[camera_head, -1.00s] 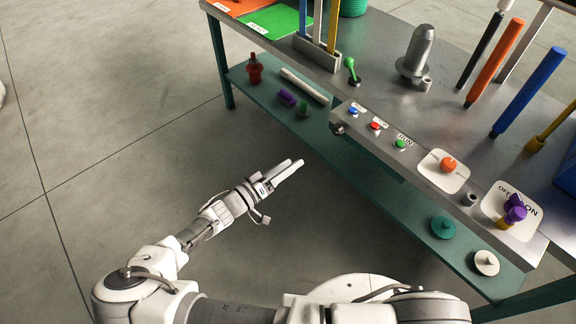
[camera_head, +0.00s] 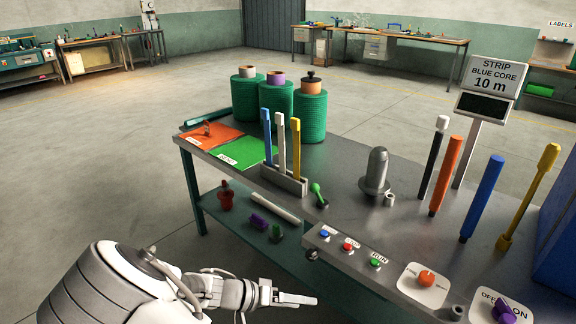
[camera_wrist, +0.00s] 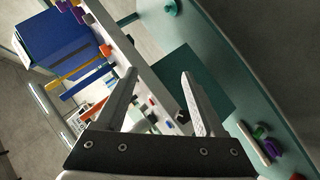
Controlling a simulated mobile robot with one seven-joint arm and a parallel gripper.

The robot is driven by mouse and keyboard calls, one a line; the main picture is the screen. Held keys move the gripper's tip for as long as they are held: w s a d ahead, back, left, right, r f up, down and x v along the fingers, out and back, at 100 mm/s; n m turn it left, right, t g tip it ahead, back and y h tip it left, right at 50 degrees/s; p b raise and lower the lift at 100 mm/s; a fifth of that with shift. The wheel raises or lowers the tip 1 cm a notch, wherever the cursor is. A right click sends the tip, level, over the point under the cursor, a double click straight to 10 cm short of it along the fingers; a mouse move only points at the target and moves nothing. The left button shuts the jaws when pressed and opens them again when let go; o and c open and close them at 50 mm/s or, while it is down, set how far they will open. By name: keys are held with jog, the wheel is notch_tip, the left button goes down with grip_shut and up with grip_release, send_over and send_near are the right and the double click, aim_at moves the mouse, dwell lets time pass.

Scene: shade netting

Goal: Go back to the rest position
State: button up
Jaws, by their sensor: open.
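My gripper (camera_head: 296,299) is in front of the workbench, low beside its front edge, with my white arm reaching in from the lower left. In the wrist view my gripper (camera_wrist: 160,85) has its two fingers spread apart with nothing between them. It touches nothing that I can see. The workbench (camera_head: 345,215) has a grey top and a teal lower shelf (camera_head: 215,205).
A control strip along the front edge holds blue, red and green buttons (camera_head: 375,262), an orange knob (camera_head: 426,278) and a purple switch (camera_head: 503,311). Green netting rolls (camera_head: 310,115) stand at the back. A sign (camera_head: 488,77) rises behind. Floor (camera_head: 90,190) left is clear.

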jog(key=s+d+r+n+t+y, duration=0.1)
jog(key=s+d+r+y, duration=0.35)
jog(key=r, duration=0.55)
jog(key=s+d+r+n+t+y, duration=0.1)
jog(key=s+d+r+y, duration=0.25)
jog(key=s+r, duration=0.45)
jog(key=s+d+r+n+t+y, duration=0.1)
jog(key=s+d+r+y, duration=0.25)
jog(key=r, duration=0.75)
notch_tip(320, 180, up, 13)
jog(key=p, duration=1.3)
jog(key=shift+d+r+g, duration=0.15)
jog(key=shift+d+g, duration=0.05)
jog(key=shift+g, duration=0.1)
